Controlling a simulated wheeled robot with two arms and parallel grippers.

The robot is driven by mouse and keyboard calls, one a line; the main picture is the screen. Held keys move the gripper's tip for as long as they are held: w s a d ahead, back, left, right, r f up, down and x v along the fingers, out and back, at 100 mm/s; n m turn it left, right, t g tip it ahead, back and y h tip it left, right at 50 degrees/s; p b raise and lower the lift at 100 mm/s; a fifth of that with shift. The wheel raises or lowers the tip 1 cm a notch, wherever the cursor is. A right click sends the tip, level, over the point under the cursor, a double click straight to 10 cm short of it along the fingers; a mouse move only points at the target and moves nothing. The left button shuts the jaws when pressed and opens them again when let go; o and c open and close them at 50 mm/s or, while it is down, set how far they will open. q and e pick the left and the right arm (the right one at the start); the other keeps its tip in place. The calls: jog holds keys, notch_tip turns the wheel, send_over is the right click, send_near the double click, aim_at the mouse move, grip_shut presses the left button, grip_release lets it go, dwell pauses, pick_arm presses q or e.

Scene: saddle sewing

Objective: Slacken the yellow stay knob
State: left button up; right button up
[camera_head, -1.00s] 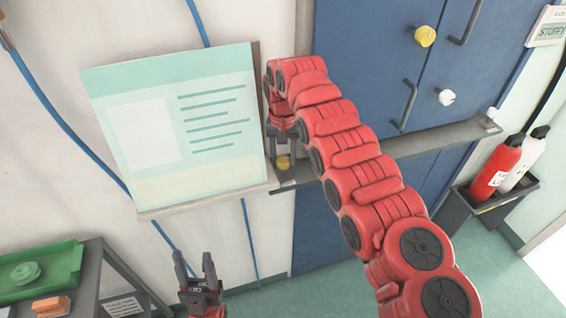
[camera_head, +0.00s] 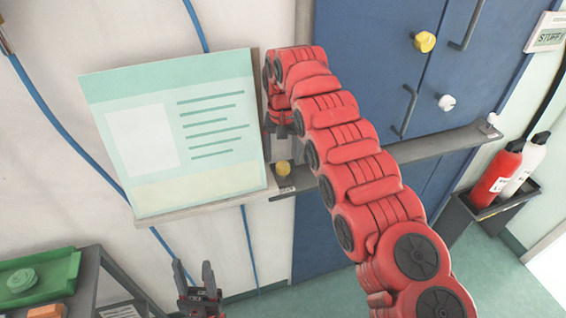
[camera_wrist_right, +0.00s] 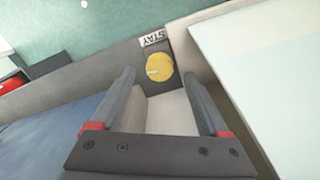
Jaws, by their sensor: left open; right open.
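The yellow stay knob (camera_head: 283,168) sits on a dark bracket at the right end of the ledge under the board. In the right wrist view the knob (camera_wrist_right: 159,67) is a round yellow disc beside a small label reading STAY (camera_wrist_right: 153,38). My right gripper (camera_head: 283,143) is open and just above the knob in the head view, partly hidden by my arm. In its wrist view the open fingers (camera_wrist_right: 158,80) frame the knob from either side, with visible gaps and no hold on it. My left gripper (camera_head: 194,266) is open and empty, low in front of the wall.
A pale green board (camera_head: 180,130) leans on the ledge just left of the knob. A blue cabinet (camera_head: 375,50) carries another yellow knob (camera_head: 425,42) and a white knob (camera_head: 446,102). A cart with a green tray (camera_head: 40,280) stands lower left; extinguishers (camera_head: 497,175) stand right.

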aim_at(283, 165)
notch_tip(283, 165, up, 14)
jog(key=p, duration=1.3)
jog(key=shift+r, duration=0.2)
jog(key=shift+f, duration=0.1)
